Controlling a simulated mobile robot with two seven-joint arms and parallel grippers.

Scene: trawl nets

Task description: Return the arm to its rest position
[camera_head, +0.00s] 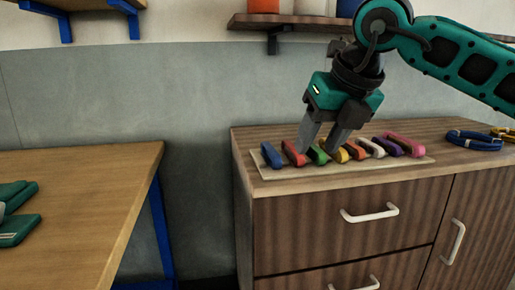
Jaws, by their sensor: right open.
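My right arm (465,62) comes in from the upper right, and its teal and black gripper (321,146) points down. Its two grey fingers are apart, in front of part of the row of coloured pieces on the cabinet top. I see nothing held between them. From this angle I cannot tell how far the fingertips are above the pieces. The row holds a blue piece (271,155), a red piece (293,153), a green piece (317,155) and several others, lying on a pale mat (275,174). I cannot make out my left gripper.
The wooden cabinet (335,252) has white handles. A blue coil (474,140) lies at its right. A wall shelf (290,23) is behind the arm. A wooden table (80,205) stands left, across a gap, with teal shapes (18,230) at its edge I cannot identify.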

